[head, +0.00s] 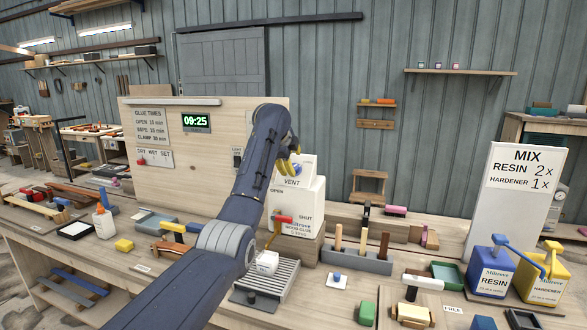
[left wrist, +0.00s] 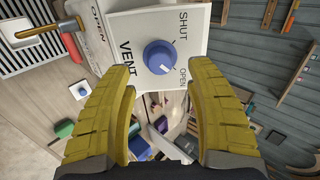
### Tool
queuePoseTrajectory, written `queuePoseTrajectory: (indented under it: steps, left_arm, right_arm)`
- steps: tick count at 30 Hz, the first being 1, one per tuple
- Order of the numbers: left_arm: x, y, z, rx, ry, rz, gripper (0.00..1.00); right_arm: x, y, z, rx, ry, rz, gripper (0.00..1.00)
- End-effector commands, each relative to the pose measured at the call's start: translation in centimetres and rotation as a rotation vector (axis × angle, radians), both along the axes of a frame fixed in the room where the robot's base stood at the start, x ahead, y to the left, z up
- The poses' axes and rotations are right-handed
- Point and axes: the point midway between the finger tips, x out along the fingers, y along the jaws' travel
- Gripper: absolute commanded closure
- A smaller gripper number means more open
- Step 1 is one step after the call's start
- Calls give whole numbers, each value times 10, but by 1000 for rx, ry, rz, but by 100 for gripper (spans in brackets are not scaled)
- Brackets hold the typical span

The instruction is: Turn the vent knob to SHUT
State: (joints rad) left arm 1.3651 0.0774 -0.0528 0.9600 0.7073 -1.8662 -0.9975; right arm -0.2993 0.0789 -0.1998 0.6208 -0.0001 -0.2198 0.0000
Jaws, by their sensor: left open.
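The vent knob (left wrist: 160,57) is a round blue knob on a white panel (left wrist: 205,20) lettered VENT, SHUT and OPEN. A small pale mark shows on the knob's lower right edge, on the side of the word OPEN. In the head view the panel tops the white glue dispenser (head: 310,190), and my arm and fingers partly cover it. My left gripper (head: 291,163) is at the panel, with yellow fingers apart and empty. In the left wrist view the left gripper's fingertips (left wrist: 160,75) stand on both sides just below the knob, not closed on it. My right gripper is not in view.
A red lever (head: 284,219) with its own OPEN and SHUT labels is on the dispenser's front, above a cup (head: 267,262) on a slatted tray (head: 270,285). A tool rack (head: 357,262) stands to the right. A wooden board with a clock (head: 196,122) stands behind my arm.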

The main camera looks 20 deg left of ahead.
Motion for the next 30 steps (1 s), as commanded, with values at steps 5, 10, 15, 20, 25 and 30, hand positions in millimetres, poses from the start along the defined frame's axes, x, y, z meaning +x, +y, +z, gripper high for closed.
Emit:
queuePoseTrajectory:
  steps: [5, 10, 15, 20, 25, 30]
  left_arm:
    - [16, 0, -16, 1, 2, 1, 44]
    - [25, 0, -24, 1, 1, 1, 44]
    - [29, 0, -29, 1, 0, 1, 44]
    - [31, 0, -31, 1, -1, 1, 44]
    - [31, 0, -31, 1, -1, 1, 44]
    - [31, 0, -31, 1, -1, 1, 54]
  right_arm:
    - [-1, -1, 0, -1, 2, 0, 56]
    - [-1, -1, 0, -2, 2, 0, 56]
    - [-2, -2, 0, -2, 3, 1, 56]
    - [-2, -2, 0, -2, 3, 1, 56]
    - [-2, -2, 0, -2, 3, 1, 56]
    - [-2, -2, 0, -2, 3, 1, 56]
